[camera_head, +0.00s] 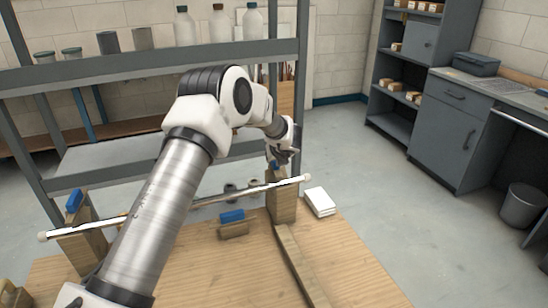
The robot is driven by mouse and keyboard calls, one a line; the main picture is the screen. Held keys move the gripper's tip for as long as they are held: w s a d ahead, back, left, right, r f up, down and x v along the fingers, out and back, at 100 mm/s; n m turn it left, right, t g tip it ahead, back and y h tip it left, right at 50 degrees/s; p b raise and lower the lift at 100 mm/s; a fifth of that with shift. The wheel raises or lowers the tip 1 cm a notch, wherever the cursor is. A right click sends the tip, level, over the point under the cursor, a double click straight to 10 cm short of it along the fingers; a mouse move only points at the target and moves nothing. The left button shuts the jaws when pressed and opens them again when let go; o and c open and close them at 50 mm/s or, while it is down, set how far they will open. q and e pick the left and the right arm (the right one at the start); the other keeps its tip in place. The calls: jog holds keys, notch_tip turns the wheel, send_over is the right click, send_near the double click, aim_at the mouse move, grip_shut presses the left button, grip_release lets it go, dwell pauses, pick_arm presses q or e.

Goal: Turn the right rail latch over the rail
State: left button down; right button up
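A thin pale rail (212,197) runs slantwise across two wooden posts above the wooden table. The right post (282,204) has a small blue latch (274,165) at its top, partly hidden by my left gripper (281,156). The gripper's fingers point down at or just above this latch. I cannot tell whether they touch it, nor how far they are apart. The left post (88,244) has a blue latch (74,201) standing up at its top. My arm hides part of the rail. My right gripper is out of view.
A wooden block with a blue top (232,216) sits mid-table, and a white stack (320,202) lies right of the right post. A wooden strip (300,265) runs along the table. A grey shelf frame (150,62) with bottles stands behind. The table's right front is clear.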

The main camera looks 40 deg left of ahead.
pick_arm(q)
jog(key=c, duration=1)
grip_release()
jog(key=shift+a, duration=0.1)
jog(key=shift+c, duration=0.2)
jog(key=v, duration=1.2)
